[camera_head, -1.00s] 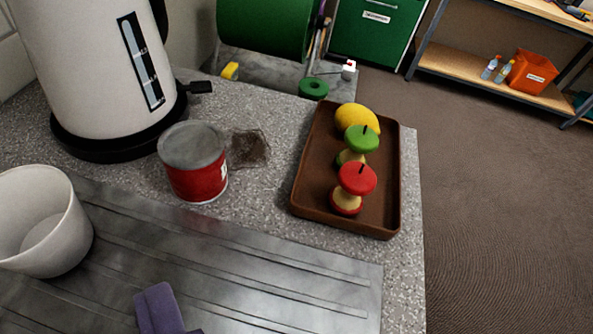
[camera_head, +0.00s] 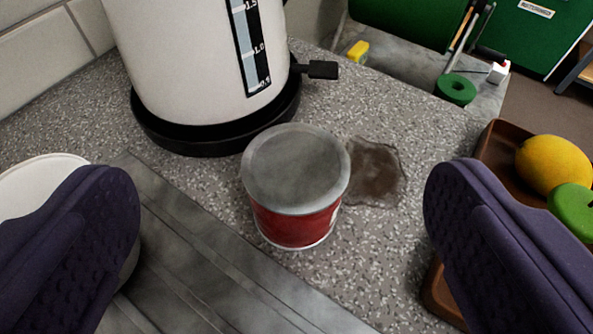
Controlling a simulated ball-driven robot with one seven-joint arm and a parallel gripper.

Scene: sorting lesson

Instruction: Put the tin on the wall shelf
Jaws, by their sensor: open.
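The tin (camera_head: 297,222) is red with a grey lid and stands upright on the speckled grey counter (camera_head: 395,245). It is in the middle of the view, in front of the kettle. My gripper (camera_head: 285,190) is open, with one purple finger at the left edge and one at the right. The tin shows between the two fingers with wide gaps on both sides, and neither finger touches it. The wall shelf cannot be made out in this view.
A white kettle (camera_head: 190,65) on a black base stands close behind the tin. A brown stain (camera_head: 374,172) lies beside the tin.

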